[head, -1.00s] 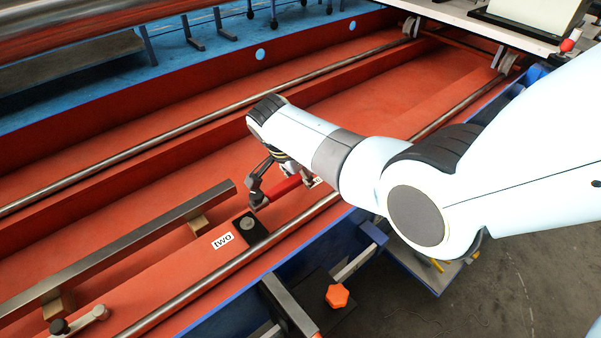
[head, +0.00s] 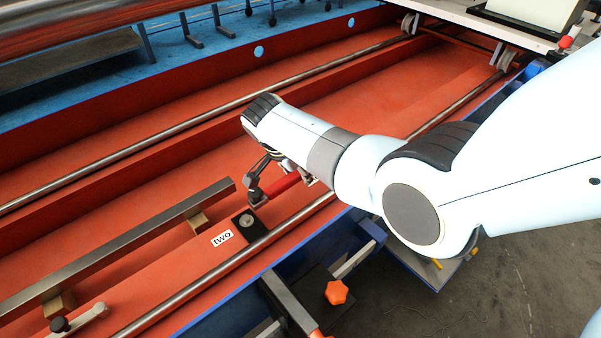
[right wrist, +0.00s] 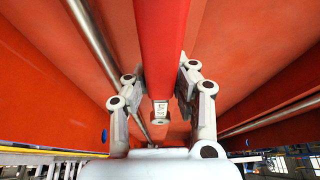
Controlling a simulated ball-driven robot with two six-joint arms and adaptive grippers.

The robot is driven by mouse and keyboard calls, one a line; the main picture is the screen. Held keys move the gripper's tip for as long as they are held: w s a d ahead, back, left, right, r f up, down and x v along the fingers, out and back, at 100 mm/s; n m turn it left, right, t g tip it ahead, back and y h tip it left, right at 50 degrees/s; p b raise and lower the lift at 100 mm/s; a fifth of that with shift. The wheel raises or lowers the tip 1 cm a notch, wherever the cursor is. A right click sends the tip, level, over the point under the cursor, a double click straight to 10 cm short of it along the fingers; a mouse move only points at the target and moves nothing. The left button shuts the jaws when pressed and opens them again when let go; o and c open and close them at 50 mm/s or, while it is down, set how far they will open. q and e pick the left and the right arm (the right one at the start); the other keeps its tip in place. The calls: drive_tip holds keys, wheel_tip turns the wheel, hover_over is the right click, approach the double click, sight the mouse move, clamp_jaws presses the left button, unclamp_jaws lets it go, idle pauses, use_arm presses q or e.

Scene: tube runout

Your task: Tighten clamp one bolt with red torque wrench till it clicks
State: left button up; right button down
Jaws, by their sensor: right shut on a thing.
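My right gripper (head: 276,178) is shut on the red torque wrench (head: 284,187), low over the red bed. In the right wrist view the wrench (right wrist: 160,45) runs between the two fingers, with a small metal piece at its near end. Behind the gripper, a small white label (head: 313,182) shows only in part, so I cannot read it. A black clamp block with a round bolt head (head: 246,221) sits left of and nearer than the gripper, beside a label reading "two" (head: 222,238). Clamp one's bolt is not clearly visible; my arm covers that area. My left gripper is out of view.
A long steel bar (head: 120,245) on brass-coloured blocks lies at left. Steel rails (head: 215,280) run along the bed. An orange knob (head: 336,292) sticks out at the front edge.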

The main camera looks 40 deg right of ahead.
drive_tip(key=shift+r+y+p, duration=0.25)
drive_tip(key=shift+y+p, duration=0.05)
drive_tip(key=shift+p, duration=0.25)
idle(0.4)
drive_tip(key=shift+s+n+p, duration=0.3)
drive_tip(key=shift+n+p, duration=0.1)
drive_tip(key=shift+p, duration=0.15)
drive_tip(key=shift+s+d, duration=0.1)
drive_tip(key=shift+f, duration=0.1)
drive_tip(key=shift+r, duration=0.25)
drive_tip(key=shift+r+p, duration=0.1)
drive_tip(key=shift+p, duration=0.2)
